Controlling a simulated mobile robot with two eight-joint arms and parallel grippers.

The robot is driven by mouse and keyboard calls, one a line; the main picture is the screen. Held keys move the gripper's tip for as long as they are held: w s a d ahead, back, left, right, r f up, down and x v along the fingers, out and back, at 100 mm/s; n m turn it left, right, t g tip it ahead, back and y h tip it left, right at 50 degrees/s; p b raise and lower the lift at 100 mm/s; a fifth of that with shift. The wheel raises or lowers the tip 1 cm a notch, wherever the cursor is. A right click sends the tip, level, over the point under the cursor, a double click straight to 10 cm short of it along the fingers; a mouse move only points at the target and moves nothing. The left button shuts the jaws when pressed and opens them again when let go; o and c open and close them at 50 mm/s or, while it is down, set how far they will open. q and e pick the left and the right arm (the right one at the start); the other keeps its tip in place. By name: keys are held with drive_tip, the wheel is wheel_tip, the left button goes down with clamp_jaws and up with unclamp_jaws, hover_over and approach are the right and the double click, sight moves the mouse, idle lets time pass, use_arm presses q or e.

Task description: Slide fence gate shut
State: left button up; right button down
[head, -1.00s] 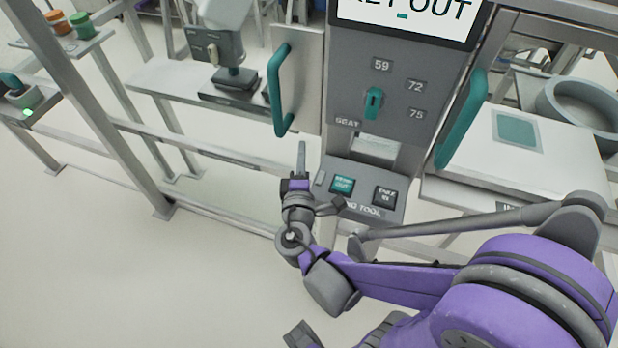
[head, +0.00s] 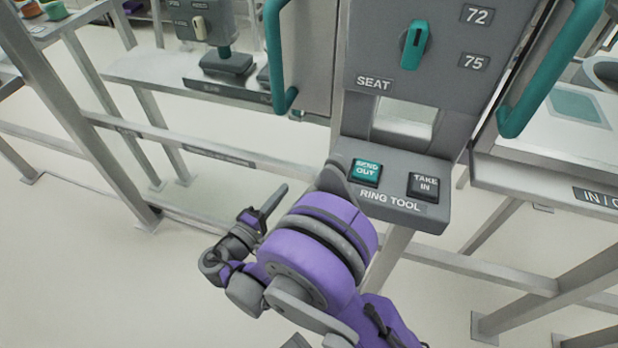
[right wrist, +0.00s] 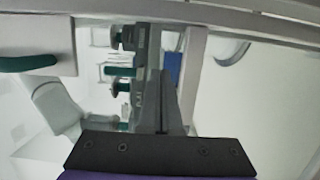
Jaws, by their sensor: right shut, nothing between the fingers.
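A pale grey panel (head: 307,55), which looks like the fence gate, stands left of the dark console. It carries an upright teal handle (head: 275,55). The panel also shows at the upper left of the right wrist view (right wrist: 62,30), with its teal handle (right wrist: 28,63). A second teal handle (head: 550,70) stands at the console's right side; what it is fixed to is unclear. My right gripper (head: 278,195) is shut and empty, below the panel and apart from its handle. Its closed fingers show in the right wrist view (right wrist: 165,100). My left gripper is not in view.
The console (head: 440,95) has a knob and a ledge with SEND OUT and TAKE IN buttons (head: 366,172). Fence rails (head: 170,138) and a post (head: 75,110) stand to the left. A bench (head: 150,72) lies behind them. Open floor is at lower left.

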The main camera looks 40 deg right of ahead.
sight(311, 159)
drive_tip(key=b+x, duration=0.1)
drive_tip(key=x, duration=0.9)
drive_tip(key=shift+s, duration=0.15)
drive_tip(key=s, duration=0.1)
drive_tip(key=s+d, duration=0.1)
drive_tip(key=s, duration=0.1)
drive_tip(key=shift+d+b, duration=0.15)
drive_tip(key=shift+b, duration=0.2)
drive_tip(key=shift+s+d, duration=0.15)
drive_tip(key=shift+s, duration=0.1)
